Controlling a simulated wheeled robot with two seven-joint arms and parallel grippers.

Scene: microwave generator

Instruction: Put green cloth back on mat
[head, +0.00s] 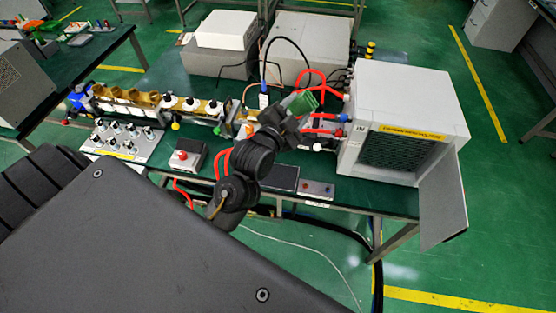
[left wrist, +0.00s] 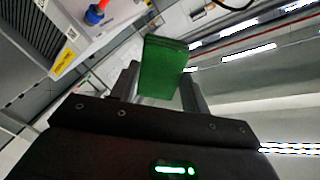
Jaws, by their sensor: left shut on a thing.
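The green cloth (head: 303,102) is a small folded block held above the bench, in front of the white box. My left gripper (head: 293,116) is shut on it. In the left wrist view the cloth (left wrist: 163,66) stands out between the two fingers (left wrist: 160,88). A dark flat rectangle (head: 283,179) at the bench's front edge looks like the mat; my arm partly covers its left side. The cloth is above and beyond this rectangle, apart from it. My right gripper is not in view.
The white box (head: 405,110) with an open door (head: 443,200) stands on the right. A small grey box with buttons (head: 317,189) is right of the dark rectangle. Red hoses (head: 318,76) and cables run close to the cloth. A control box (head: 185,160) and a knob panel (head: 122,137) are left.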

